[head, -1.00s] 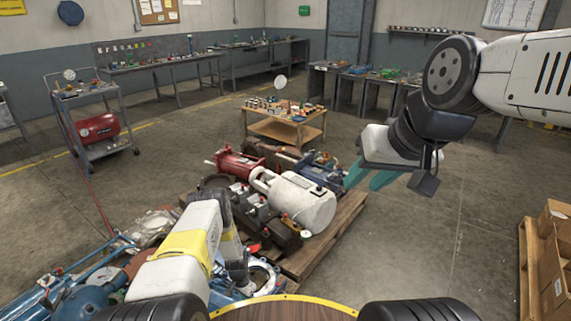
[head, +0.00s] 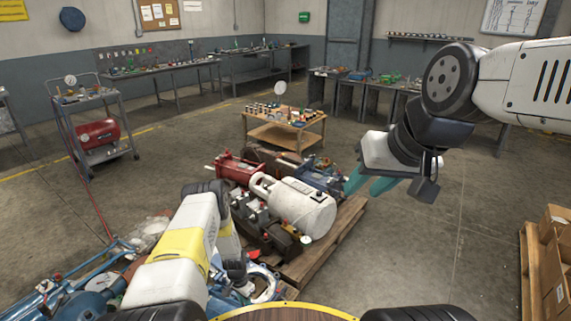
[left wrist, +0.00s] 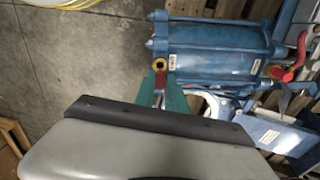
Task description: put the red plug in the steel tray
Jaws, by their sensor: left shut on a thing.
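My left gripper (left wrist: 163,100) shows in the left wrist view with its teal fingers shut on a small red part with a brass-coloured ring end, which looks like the red plug (left wrist: 160,80). The plug is in front of a blue cylinder (left wrist: 215,45); whether it touches it I cannot tell. In the head view my left arm reaches over the pallet's near left side, and its fingers and the plug are hidden. My right gripper (head: 361,187) is open and empty, raised right of the pallet. I cannot make out the steel tray in either view.
A wooden pallet (head: 335,236) is loaded with machine parts, including a white tank (head: 301,207) and a red cylinder (head: 232,168). Behind it stands a small wooden table (head: 284,132) with small parts. Boxes (head: 556,255) stand at the right edge. The floor between is clear.

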